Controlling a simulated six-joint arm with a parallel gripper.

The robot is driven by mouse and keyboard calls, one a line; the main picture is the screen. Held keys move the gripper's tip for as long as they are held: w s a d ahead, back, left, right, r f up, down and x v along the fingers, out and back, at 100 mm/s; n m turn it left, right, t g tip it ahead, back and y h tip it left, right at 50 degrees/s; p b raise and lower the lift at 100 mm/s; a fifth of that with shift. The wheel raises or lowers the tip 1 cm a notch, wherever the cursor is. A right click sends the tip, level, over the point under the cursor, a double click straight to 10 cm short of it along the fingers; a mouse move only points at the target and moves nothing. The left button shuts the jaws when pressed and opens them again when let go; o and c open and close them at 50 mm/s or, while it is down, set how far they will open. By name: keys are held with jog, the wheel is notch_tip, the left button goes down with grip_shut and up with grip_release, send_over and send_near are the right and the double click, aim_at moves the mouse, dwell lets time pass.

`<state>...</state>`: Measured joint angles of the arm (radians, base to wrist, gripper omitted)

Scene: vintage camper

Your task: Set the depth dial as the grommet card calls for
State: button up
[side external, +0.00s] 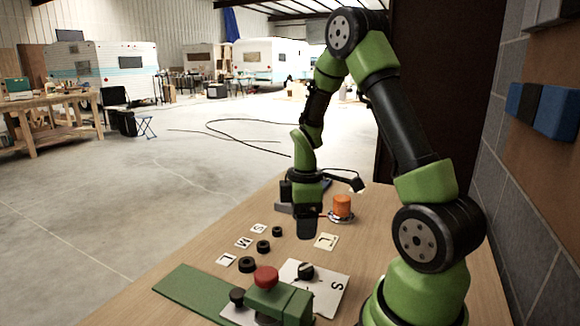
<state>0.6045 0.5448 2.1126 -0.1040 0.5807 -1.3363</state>
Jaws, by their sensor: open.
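The depth dial looks to be the black knob (305,271) on a white plate (325,296) that bears an "S" near its right edge. Its pointer setting is too small to read. My gripper (305,228) hangs pointing down, left of the card and behind the dial, apart from the dial. It is open, and nothing shows between its fingers, which overlap from this side.
A green press with a red knob (266,277) stands left of the dial, beside a green strip (200,292). Several black grommets (263,246) lie beside lettered cards (243,242). An orange cylinder (342,206) stands on a round base behind the card. A wall borders the right.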

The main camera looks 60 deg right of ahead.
jog(key=s+a+r+m+t, duration=0.2)
jog(key=a+r+m+t, duration=0.1)
jog(key=a+r, duration=0.4)
jog(key=s+a+r+m+t, duration=0.2)
jog(key=a+r+m, duration=0.3)
jog(key=r, duration=0.5)
jog(key=shift+a+t+y, duration=0.3)
jog(key=shift+a+t, duration=0.1)
jog(key=shift+a, duration=0.85)
jog(key=s+a, duration=0.1)
jog(key=s+a+r+m+t, duration=0.1)
jog(key=s+a+m+y, duration=0.1)
jog(key=s, duration=0.1)
jog(key=shift+r, duration=0.35)
